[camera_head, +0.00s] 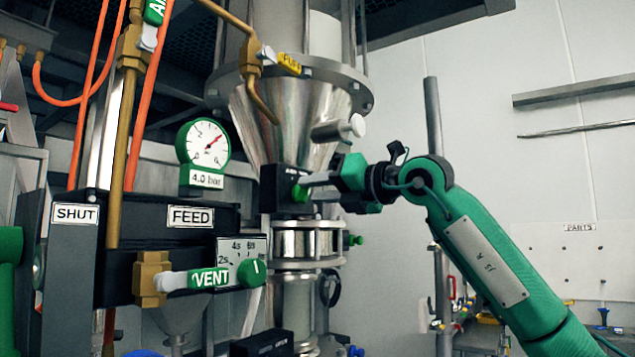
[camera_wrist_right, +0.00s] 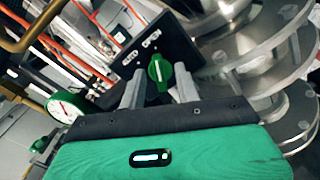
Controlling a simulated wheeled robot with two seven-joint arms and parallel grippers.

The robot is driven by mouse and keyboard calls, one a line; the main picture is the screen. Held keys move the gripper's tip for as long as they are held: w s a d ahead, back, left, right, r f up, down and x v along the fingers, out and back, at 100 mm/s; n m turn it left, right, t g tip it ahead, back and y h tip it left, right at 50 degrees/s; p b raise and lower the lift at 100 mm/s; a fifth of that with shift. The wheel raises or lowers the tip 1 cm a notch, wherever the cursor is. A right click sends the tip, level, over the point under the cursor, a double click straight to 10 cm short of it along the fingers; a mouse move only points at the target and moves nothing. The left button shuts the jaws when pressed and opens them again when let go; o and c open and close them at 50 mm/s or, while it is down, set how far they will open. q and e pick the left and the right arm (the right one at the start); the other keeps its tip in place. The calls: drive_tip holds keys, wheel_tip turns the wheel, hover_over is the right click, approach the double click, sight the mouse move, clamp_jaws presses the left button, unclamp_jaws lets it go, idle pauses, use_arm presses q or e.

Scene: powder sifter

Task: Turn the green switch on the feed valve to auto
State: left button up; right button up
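The green switch (camera_wrist_right: 160,70) sits on a black plate (camera_wrist_right: 145,45) with two white labels, one reading OPEN (camera_wrist_right: 151,38) and the other, less clear, apparently AUTO (camera_wrist_right: 131,58). A pale line runs nearly upright across the switch. In the head view the switch (camera_head: 299,194) shows on the black box under the steel cone. My right gripper (camera_wrist_right: 160,88) is open, its two grey fingers on either side of the switch, with gaps visible. In the head view my right gripper (camera_head: 310,186) reaches the box from the right. My left gripper is not in view.
The steel cone (camera_head: 285,125) and its flange stand above the switch. At left are a pressure gauge (camera_head: 207,142), a black FEED box (camera_head: 165,217) and a green VENT lever (camera_head: 210,279). Free room lies right.

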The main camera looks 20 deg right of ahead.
drive_tip(key=shift+w+a, duration=0.2)
clamp_jaws()
